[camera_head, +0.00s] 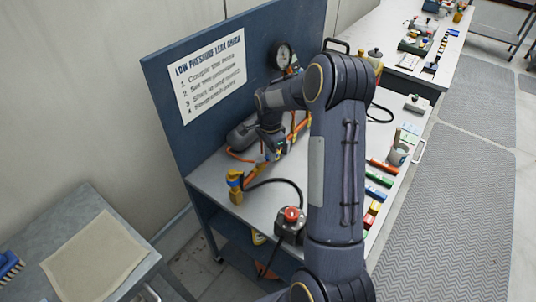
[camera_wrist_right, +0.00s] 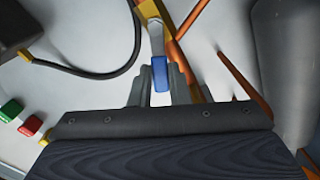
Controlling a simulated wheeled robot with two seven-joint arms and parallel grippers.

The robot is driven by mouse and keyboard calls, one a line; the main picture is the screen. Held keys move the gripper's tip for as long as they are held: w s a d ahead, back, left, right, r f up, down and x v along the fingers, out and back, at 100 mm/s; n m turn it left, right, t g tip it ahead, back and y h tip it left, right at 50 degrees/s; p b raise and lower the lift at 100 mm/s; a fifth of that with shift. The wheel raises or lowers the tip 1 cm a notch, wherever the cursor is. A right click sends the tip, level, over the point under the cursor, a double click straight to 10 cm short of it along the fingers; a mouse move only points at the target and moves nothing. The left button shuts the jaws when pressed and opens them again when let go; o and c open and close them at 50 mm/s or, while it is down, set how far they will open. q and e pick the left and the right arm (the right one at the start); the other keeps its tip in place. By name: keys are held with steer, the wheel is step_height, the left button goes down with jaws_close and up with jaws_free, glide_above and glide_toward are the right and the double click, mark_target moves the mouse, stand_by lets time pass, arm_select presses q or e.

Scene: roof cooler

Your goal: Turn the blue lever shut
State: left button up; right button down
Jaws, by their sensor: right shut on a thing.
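The blue lever (camera_wrist_right: 160,76) shows in the right wrist view as a blue grip on a pale metal arm. The arm runs up to a yellow valve body (camera_wrist_right: 149,9) at the top edge. My right gripper (camera_wrist_right: 159,70) has one finger on each side of the blue grip and is shut on it. In the head view my right gripper (camera_head: 272,148) is over the bench by the orange pipework, and the lever is too small and hidden there to make out. My left gripper is in neither view.
A blue panel with a printed sign (camera_head: 208,73) and a round gauge (camera_head: 283,56) stands behind the bench (camera_head: 217,176). A yellow fitting (camera_head: 235,187) with a black hose and a red-topped box (camera_head: 291,219) are near. Coloured blocks (camera_head: 377,180) line the bench's right side.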

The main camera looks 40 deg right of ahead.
steer(key=shift+s+a+m+p, duration=0.4)
steer(key=shift+s+a+m, duration=0.2)
steer(key=shift+m, duration=1.65)
steer(key=shift+s+a+m+p, duration=0.5)
steer(key=shift+s+m, duration=0.15)
steer(key=shift+m, duration=1.55)
steer(key=shift+s+a+m+p, duration=0.35)
steer(key=shift+s+a+m, duration=0.25)
steer(key=shift+m, duration=1.65)
steer(key=c, duration=1.4)
jaws_free()
steer(key=shift+o, duration=0.2)
step_height(320, 180, up, 8)
steer(key=shift+f, duration=0.1)
